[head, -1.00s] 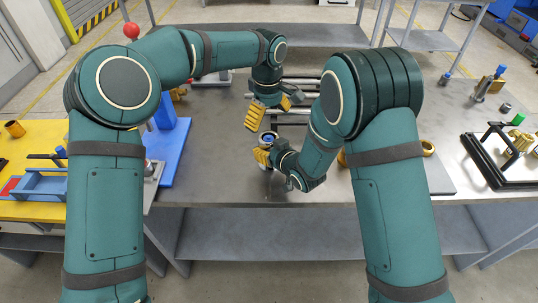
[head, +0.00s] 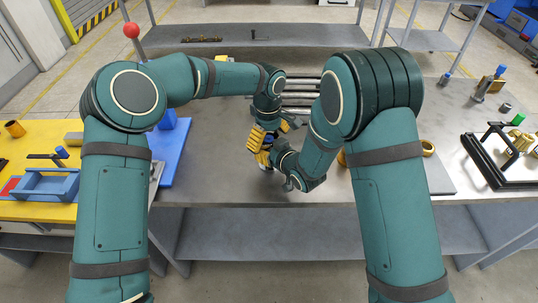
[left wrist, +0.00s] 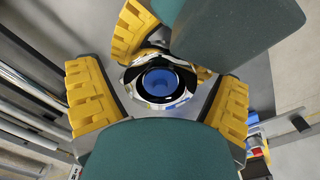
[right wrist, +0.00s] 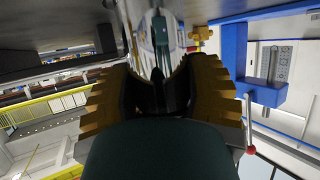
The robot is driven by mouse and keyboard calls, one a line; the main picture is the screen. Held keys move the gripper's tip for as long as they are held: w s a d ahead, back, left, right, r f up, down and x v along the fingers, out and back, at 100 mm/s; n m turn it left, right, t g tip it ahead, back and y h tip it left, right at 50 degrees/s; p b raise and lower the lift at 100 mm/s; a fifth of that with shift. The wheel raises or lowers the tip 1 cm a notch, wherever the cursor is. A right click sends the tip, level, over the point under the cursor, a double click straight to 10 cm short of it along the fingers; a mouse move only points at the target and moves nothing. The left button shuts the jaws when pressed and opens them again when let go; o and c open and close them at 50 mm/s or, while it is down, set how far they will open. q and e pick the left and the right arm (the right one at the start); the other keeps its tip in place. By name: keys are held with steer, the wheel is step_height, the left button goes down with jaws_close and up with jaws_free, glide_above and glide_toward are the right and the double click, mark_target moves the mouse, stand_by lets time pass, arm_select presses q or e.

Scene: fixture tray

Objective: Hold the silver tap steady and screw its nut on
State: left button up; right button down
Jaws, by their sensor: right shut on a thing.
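The polished silver tap (right wrist: 157,40) stands between the fingertips of my right gripper (head: 263,158), which is shut on it. In the left wrist view its upper end shows as a shiny silver rim (left wrist: 135,72) around a blue round opening. I cannot tell whether this rim is the nut or part of the tap. My left gripper (head: 271,133) points down over it from above. Its yellow-backed fingers stand wide apart on either side of the rim, open as far as I can tell. In the head view the grippers hide most of the tap.
A blue tray (head: 180,150) and a yellow mat (head: 40,208) with a blue fixture (head: 47,184) lie to the left. Grey bars (head: 300,92) lie behind the grippers. A black frame (head: 490,165) stands at the right. The table front is clear.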

arm_select(q)
steer(key=c, duration=1.2)
steer(key=shift+m, duration=1.7)
steer(key=o, duration=1.3)
steer(key=shift+c, duration=0.2)
steer(key=shift+r, duration=2.3)
